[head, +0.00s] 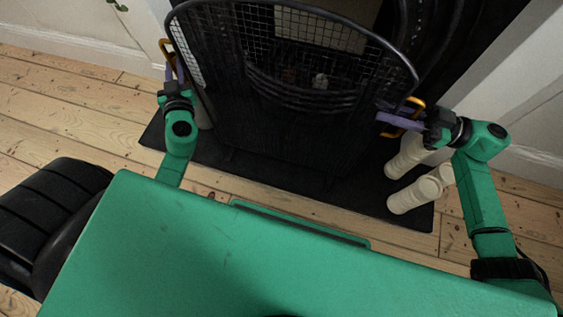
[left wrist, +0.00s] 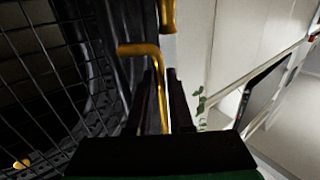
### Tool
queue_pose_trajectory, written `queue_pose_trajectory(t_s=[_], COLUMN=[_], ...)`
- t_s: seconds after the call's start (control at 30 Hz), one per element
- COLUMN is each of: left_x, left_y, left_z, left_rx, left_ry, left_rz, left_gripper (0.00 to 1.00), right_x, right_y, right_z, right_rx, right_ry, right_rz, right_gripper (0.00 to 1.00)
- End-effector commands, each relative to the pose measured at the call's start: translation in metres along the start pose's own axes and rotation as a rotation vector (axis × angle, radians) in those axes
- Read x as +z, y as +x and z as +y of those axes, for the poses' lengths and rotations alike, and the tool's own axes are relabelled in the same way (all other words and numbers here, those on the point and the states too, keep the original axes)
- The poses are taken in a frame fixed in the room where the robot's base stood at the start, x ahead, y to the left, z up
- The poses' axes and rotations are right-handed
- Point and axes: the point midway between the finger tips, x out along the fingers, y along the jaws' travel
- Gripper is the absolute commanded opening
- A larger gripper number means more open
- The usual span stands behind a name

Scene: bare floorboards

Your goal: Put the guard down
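The guard (head: 300,33) is a black mesh fire screen with an arched top rim and a brass handle at each side. It is upright in front of the fireplace; I cannot tell whether its lower edge touches the hearth. My left gripper (head: 172,68) is shut on the left brass handle, which runs between its fingers in the left wrist view (left wrist: 158,88). The guard's mesh fills the left of that view. My right gripper (head: 393,115) is at the right brass handle, its purple fingers closed around it.
A dark hearth slab (head: 270,172) lies under and in front of the guard. Bare floorboards (head: 70,100) are clear at left.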

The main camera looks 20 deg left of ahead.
Motion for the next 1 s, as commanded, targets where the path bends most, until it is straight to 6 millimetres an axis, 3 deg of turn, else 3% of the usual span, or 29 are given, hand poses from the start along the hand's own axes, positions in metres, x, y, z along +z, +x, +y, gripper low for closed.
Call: queue_pose_trajectory(t_s=[0.43,0.57,0.8,1.0], left_x=[-0.002,-0.001,-0.001,-0.002], left_y=[-0.007,-0.033,-0.097,-0.120], left_z=[0.001,0.000,-0.001,-0.001], left_rx=[0.001,0.002,0.001,-0.001], left_ry=[0.000,0.001,0.003,0.000], left_rz=[0.000,-0.003,-0.005,-0.001], left_gripper=[0.45,0.45,0.45,0.45], right_x=[-0.003,-0.003,-0.003,-0.003], right_y=[0.000,0.000,0.000,-0.002], right_z=[0.000,0.000,0.000,0.000], right_rx=[0.000,0.000,0.000,0.000], right_ry=[-0.001,-0.001,-0.001,-0.001], right_rz=[0.001,0.001,0.001,0.000], right_gripper=[0.45,0.45,0.45,0.45])
